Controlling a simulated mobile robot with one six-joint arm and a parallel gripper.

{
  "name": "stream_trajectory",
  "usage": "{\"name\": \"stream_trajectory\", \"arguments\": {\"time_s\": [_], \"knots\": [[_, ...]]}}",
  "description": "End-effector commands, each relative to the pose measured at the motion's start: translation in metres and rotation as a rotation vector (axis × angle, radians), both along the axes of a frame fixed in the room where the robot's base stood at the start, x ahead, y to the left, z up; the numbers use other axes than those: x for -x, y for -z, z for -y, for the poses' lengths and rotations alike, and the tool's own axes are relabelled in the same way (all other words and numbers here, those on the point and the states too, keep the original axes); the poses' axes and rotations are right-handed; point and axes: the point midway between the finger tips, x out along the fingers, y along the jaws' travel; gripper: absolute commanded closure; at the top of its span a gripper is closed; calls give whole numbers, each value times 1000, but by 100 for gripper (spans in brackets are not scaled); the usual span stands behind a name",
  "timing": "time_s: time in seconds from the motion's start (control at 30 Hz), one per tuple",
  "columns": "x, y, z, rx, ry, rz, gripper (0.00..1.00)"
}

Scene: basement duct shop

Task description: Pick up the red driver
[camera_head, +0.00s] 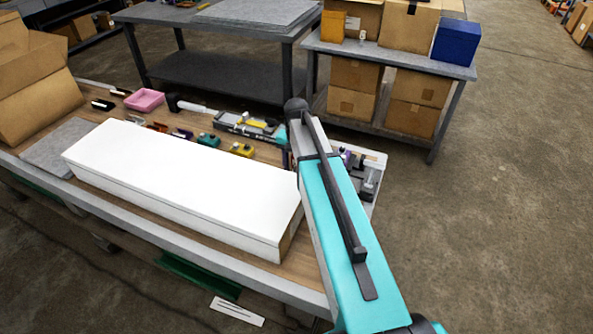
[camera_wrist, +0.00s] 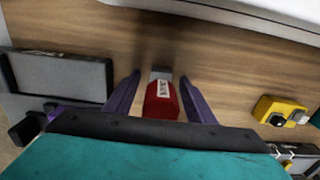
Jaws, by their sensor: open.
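The red driver (camera_wrist: 161,101) shows in the wrist view, lying on the wooden bench top. It has a red handle with a white label, and a short grey end points away from my gripper. My gripper (camera_wrist: 160,78) is open, with one purple finger on each side of the driver and a gap visible on both sides. Whether the fingers are low enough to straddle it I cannot tell. In the head view my arm hides the driver and the fingertips.
A long white box (camera_head: 185,180) lies along the bench's near side. A yellow item (camera_wrist: 279,110) is right of the driver in the wrist view; a dark-framed grey item (camera_wrist: 62,77) is left. Small tools, a pink tray (camera_head: 144,100) and cardboard boxes (camera_head: 35,80) crowd the bench.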

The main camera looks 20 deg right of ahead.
Motion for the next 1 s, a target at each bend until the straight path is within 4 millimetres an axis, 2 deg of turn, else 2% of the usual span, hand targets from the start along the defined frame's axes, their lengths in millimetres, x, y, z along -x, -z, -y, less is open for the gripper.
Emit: {"name": "stream_trajectory", "arguments": {"time_s": [0.03, 0.07, 0.3, 0.7, 1.0], "knots": [[0, 0, 0, 0, 0, 0, 52], [0, 0, 0, 0, 0, 0, 57], [0, 0, 0, 0, 0, 0, 97], [0, -4, 0, 0, 0, 1, 97], [-1, -26, 0, 1, 0, 2, 97]]}}
